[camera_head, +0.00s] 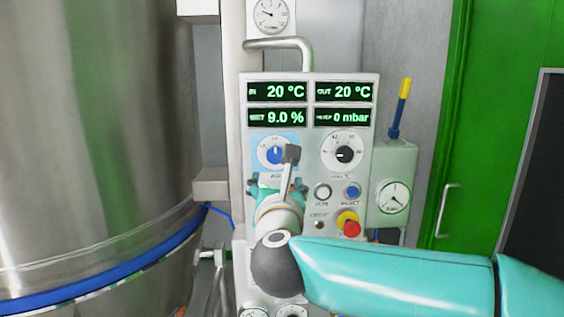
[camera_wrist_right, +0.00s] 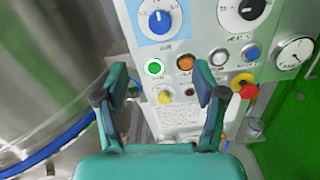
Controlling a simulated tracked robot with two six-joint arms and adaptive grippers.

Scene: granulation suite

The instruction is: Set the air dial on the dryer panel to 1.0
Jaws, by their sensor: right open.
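The dryer panel (camera_head: 310,130) faces me in the head view. The air dial (camera_head: 275,155) is a blue knob on a light-blue patch at the panel's left. In the right wrist view the air dial (camera_wrist_right: 159,22) is at the top, its white mark pointing roughly up; its scale numbers are too small to read surely. My right gripper (camera_wrist_right: 157,88) is open and empty, its fingers apart below the dial in that view and not touching it. In the head view my right wrist hides much of the panel below the dial. My left gripper is not in view.
A second dial with a black knob (camera_head: 343,154) sits right of the air dial. Below are a lit green button (camera_wrist_right: 154,68), an orange button (camera_wrist_right: 185,62), a blue button (camera_head: 352,192) and a red mushroom button (camera_head: 351,229). A large steel vessel (camera_head: 95,130) stands left.

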